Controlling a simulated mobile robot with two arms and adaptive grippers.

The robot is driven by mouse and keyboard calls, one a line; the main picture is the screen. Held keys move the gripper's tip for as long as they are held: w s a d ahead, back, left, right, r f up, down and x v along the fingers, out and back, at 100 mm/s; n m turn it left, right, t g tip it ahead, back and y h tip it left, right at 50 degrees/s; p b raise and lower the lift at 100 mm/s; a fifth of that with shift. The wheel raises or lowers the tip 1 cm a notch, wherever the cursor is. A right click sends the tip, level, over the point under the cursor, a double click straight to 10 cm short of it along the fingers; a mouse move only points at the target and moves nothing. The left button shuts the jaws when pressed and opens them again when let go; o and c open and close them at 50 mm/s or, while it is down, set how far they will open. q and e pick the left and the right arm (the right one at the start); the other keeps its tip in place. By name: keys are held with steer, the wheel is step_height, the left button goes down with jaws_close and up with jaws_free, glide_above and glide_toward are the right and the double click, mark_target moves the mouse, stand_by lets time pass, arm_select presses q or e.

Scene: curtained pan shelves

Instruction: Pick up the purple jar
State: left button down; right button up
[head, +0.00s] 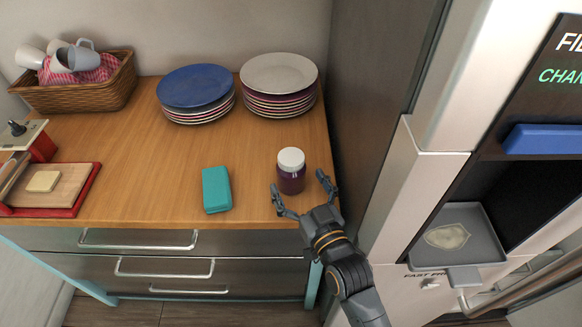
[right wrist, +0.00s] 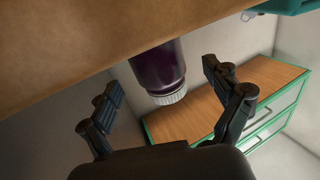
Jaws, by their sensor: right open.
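The purple jar (head: 291,177) with a white lid stands upright near the front right of the wooden counter. My right gripper (head: 304,193) is open and empty, just in front of the jar, with its fingers pointing toward it and spread to either side. In the right wrist view the jar (right wrist: 158,68) appears upside down, beyond and between the open fingertips of the gripper (right wrist: 163,90). Whether a finger touches the jar I cannot tell; none is shut on it. My left gripper is not in view.
A teal box (head: 216,189) lies left of the jar. Two plate stacks, one topped blue (head: 195,86) and one white (head: 279,73), stand behind. A basket (head: 85,97) with cups is at the back left. A dark panel (head: 375,110) rises close on the right.

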mark_target(291, 172)
steer(key=x, duration=0.4)
steer(key=shift+d+f, duration=0.1)
steer(key=shift+f, duration=0.1)
steer(key=shift+w, duration=0.2)
steer(key=c, duration=1.6)
steer(key=shift+c, duration=1)
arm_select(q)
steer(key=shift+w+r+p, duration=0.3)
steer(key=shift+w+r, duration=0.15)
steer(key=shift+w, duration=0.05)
arm_select(e)
steer(key=shift+r, duration=0.1)
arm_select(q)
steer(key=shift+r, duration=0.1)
